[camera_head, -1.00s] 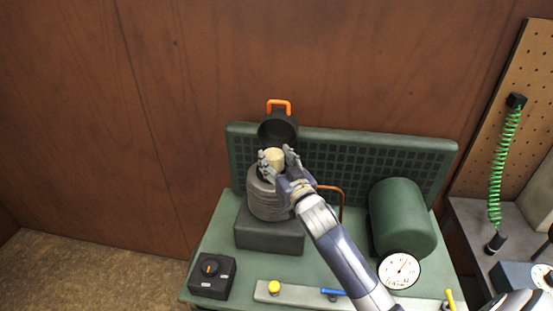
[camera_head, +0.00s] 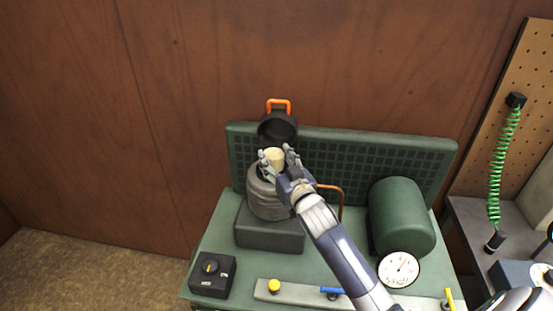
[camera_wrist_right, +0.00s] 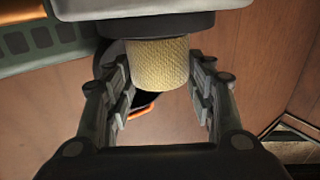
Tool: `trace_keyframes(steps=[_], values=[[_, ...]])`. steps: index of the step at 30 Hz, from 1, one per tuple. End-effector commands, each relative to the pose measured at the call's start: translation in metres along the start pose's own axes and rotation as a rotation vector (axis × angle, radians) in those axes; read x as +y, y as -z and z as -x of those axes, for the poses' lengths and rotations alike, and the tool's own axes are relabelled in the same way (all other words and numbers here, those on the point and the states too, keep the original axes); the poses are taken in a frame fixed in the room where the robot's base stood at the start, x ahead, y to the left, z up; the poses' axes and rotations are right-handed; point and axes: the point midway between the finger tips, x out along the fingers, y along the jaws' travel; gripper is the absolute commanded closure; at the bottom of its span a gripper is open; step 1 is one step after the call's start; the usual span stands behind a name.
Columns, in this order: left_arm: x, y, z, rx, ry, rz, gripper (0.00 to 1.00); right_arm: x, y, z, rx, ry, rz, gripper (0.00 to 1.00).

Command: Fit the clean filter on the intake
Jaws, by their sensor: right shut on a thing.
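The clean filter (camera_head: 274,157) is a pale cream cylinder; in the right wrist view the filter (camera_wrist_right: 158,64) shows a woven, textured side. My right gripper (camera_head: 277,160) is shut on it, with a finger on each side. The filter is at the top of the grey ribbed intake housing (camera_head: 268,192); whether it touches the intake is hidden by my fingers. The black intake cover (camera_head: 277,128) with an orange handle (camera_head: 279,105) stands open behind it. My left gripper is not in view.
A green tank (camera_head: 402,215) with a pressure gauge (camera_head: 399,270) stands to the right, and a copper pipe runs beside my wrist. A black knob box (camera_head: 212,275) is at front left. A green slotted guard (camera_head: 400,163) rises behind.

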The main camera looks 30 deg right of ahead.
Motion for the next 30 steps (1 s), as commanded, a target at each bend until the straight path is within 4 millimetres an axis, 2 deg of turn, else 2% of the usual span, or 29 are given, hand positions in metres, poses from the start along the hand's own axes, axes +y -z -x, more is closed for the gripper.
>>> trace_keyframes(steps=[18, 19, 20, 30], values=[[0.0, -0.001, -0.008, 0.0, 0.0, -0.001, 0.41, 0.0, -0.012, 0.0, 0.0, 0.0, 0.0, 0.69], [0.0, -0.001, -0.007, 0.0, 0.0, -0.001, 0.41, 0.0, -0.011, 0.0, 0.001, 0.0, 0.0, 0.45], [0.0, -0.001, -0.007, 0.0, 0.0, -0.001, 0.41, 0.0, -0.011, 0.0, 0.001, 0.0, 0.0, 0.41], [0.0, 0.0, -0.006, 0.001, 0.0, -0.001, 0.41, 0.0, -0.011, 0.001, 0.0, 0.0, 0.0, 0.41]])
